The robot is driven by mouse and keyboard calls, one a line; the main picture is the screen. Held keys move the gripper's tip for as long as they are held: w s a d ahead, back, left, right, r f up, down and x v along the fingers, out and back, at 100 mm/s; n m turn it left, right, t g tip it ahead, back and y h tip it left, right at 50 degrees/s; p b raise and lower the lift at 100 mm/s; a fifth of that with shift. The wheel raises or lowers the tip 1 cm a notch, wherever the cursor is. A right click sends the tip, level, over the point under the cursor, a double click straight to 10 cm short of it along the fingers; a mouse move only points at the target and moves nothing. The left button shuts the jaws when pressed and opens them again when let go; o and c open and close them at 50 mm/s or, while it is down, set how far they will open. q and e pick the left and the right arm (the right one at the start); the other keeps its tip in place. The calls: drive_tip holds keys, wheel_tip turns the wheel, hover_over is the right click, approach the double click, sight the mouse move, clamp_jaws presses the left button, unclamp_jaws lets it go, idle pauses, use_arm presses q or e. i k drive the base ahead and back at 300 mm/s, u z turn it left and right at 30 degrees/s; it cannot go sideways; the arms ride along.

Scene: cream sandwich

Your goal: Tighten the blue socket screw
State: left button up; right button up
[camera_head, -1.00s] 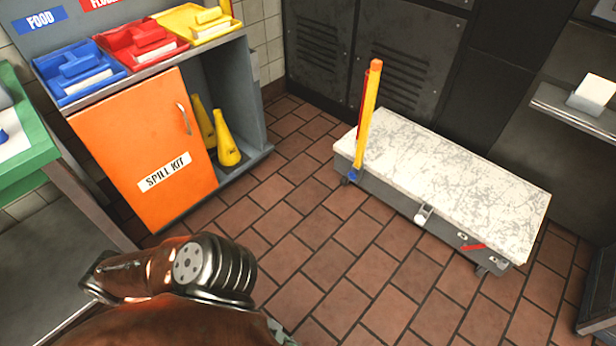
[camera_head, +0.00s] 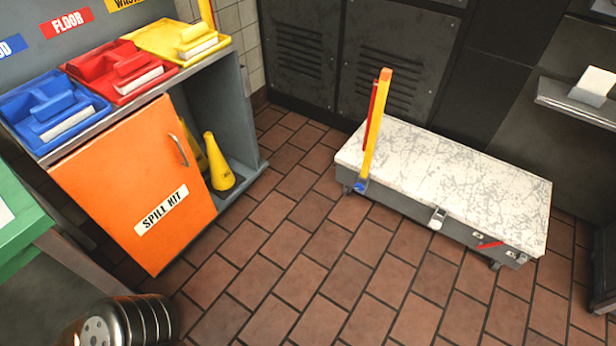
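A small blue part (camera_head: 360,187) sits at the foot of a yellow post (camera_head: 372,135), at the near left corner of a low wheeled chest. It may be the blue socket screw, but it is too small to make out a socket or its seating. The post stands nearly upright, with a thin red bar (camera_head: 370,118) beside it. Neither of my grippers shows. Only a rounded metal part of my arm is in the bottom left corner, far from the chest.
The chest (camera_head: 455,175) has a scuffed white lid, a front latch (camera_head: 437,218) and a red handle. An orange spill kit cabinet (camera_head: 135,185) stands at the left, carrying blue, red and yellow trays. A green-edged table (camera_head: 20,225) is at far left. Tiled floor (camera_head: 300,270) between is clear.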

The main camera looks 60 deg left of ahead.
sight(359, 187)
drive_tip(key=u, duration=1.55)
drive_tip(key=i, duration=1.65)
